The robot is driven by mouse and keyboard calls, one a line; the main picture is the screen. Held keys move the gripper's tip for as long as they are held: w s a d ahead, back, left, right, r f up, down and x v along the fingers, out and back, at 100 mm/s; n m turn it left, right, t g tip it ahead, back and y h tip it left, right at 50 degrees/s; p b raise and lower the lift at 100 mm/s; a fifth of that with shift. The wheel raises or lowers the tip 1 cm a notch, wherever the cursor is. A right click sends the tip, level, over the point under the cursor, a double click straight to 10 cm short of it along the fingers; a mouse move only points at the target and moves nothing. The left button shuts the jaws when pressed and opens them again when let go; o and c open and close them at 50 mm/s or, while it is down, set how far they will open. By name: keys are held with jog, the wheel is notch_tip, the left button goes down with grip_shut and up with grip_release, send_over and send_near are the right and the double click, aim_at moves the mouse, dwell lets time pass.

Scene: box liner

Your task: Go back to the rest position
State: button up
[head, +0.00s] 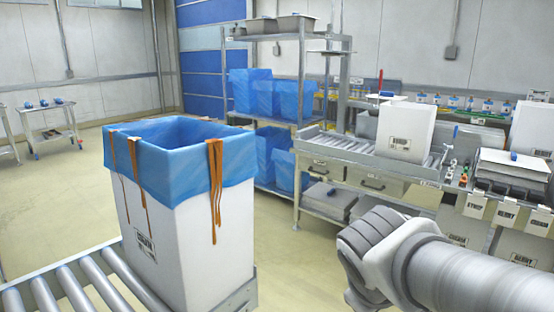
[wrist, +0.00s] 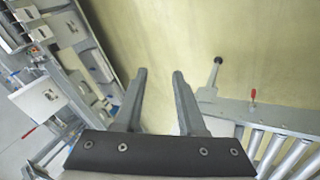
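My gripper (wrist: 158,85) shows in the wrist view with its two fingers apart and nothing between them, above bare floor. In the head view my arm reaches in from the lower right, and its fingertips are hidden. A tall white box (head: 185,240) stands on the roller conveyor at the lower left.
The roller conveyor (head: 75,290) fills the lower left. A shelf rack with blue-lined bins (head: 262,97) stands behind. A workbench with rollers and a white box (head: 405,130) is at right. A red-handled lever (wrist: 252,97) shows on a metal frame. Floor between is clear.

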jog(key=s+a+r+m+y, duration=0.1)
jog(key=s+r+m+y, duration=0.15)
jog(key=s+m, duration=0.4)
notch_tip(320, 180, up, 18)
jog(key=p, duration=1.8)
jog(key=shift+s+a+t+y, duration=0.2)
jog(key=shift+a+t+y, duration=0.1)
jog(key=shift+y, duration=0.05)
jog(key=shift+d, duration=0.15)
